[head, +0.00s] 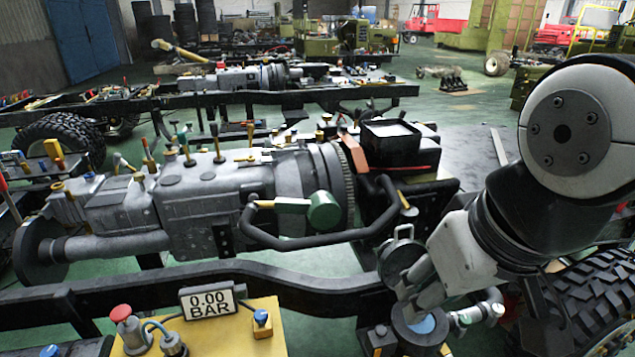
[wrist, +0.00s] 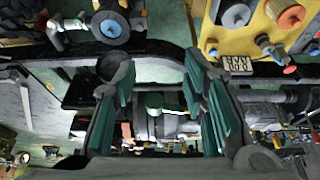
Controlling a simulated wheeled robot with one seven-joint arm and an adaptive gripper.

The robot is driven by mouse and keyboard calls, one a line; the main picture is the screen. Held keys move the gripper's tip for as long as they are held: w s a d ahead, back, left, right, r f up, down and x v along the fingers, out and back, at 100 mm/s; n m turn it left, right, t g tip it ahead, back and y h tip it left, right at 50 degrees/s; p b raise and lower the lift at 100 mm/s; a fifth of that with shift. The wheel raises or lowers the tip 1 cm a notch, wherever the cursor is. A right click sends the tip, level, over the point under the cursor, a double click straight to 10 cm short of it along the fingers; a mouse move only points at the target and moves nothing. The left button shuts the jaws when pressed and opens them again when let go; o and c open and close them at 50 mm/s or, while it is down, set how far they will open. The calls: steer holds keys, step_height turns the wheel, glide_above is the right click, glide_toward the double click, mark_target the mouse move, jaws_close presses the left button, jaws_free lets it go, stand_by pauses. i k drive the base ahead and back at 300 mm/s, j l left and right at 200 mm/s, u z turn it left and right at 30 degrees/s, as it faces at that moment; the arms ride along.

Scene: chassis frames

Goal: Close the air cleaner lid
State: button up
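The air cleaner appears to be the round grey canister (head: 418,322) with a blue inside, at the lower right of the head view. It also shows at the top of the wrist view (wrist: 111,25). Its lid looks like the dark grey disc (head: 400,260) with a small loop on top, standing raised behind the canister. My gripper (wrist: 160,65) is open, with green-padded fingers wide apart and nothing held. In the head view my arm hides most of it.
A yellow panel (head: 262,330) with a 0.00 BAR display (head: 210,299) stands left of the canister. The black chassis rail (head: 290,290) runs behind it. A large tyre (head: 598,300) is at the right, and the engine and gearbox (head: 215,205) lie beyond the rail.

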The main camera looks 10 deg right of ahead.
mark_target(394, 256)
steer(key=i+l+z, duration=0.15)
steer(key=i+l, duration=0.2)
steer(key=l, duration=0.15)
steer(key=i+l+z, duration=0.15)
steer(key=i+l, duration=0.2)
steer(key=l, duration=0.15)
